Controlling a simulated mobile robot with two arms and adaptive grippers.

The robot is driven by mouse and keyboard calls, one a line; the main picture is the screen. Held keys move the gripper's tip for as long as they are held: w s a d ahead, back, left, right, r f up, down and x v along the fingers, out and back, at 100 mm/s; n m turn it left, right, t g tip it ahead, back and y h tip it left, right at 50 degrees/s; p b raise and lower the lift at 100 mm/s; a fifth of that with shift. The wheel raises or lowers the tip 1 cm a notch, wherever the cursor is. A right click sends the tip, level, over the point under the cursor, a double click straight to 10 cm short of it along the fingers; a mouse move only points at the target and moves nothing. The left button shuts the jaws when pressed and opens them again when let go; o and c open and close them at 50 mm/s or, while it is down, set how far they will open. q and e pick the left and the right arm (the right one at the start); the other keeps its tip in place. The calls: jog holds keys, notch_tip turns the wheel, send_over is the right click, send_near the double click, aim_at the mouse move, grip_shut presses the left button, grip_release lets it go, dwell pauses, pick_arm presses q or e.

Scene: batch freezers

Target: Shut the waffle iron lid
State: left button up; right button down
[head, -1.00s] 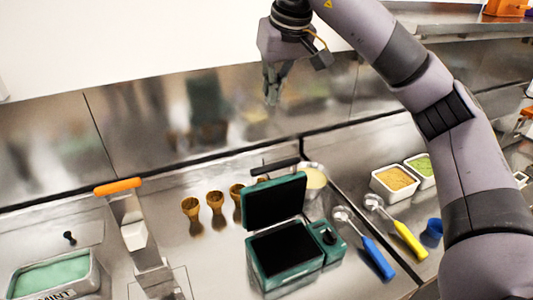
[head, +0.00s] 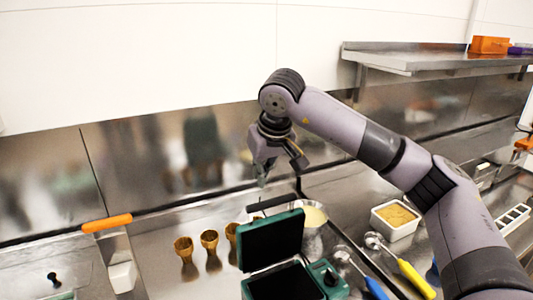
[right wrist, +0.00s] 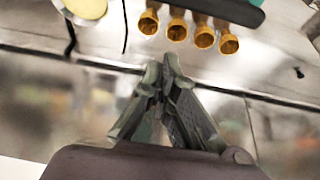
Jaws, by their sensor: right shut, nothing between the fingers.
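The green waffle iron stands open on the steel counter in the head view. Its lid (head: 270,241) is raised nearly upright, and its dark lower plate (head: 283,284) lies in front, partly cut by the frame edge. The black lid handle (head: 272,202) sticks up at the lid's top; a dark bar at the top of the right wrist view (right wrist: 228,9) looks like it. My right gripper (head: 262,182) is shut and empty, pointing down just above and behind the handle, apparently not touching it. Its closed fingers also show in the right wrist view (right wrist: 165,68). My left gripper is out of view.
Several waffle cones (head: 209,241) stand left of the lid. A batter bowl (head: 314,215) sits behind it on the right. Blue (head: 374,287) and yellow (head: 414,277) scoops and a topping tub (head: 396,219) lie to the right. A steel wall (head: 150,155) runs behind.

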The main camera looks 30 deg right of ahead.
jog(key=s, duration=0.2)
jog(key=s+f+p, duration=0.1)
jog(key=shift+s+a, duration=0.1)
jog(key=shift+s, duration=0.3)
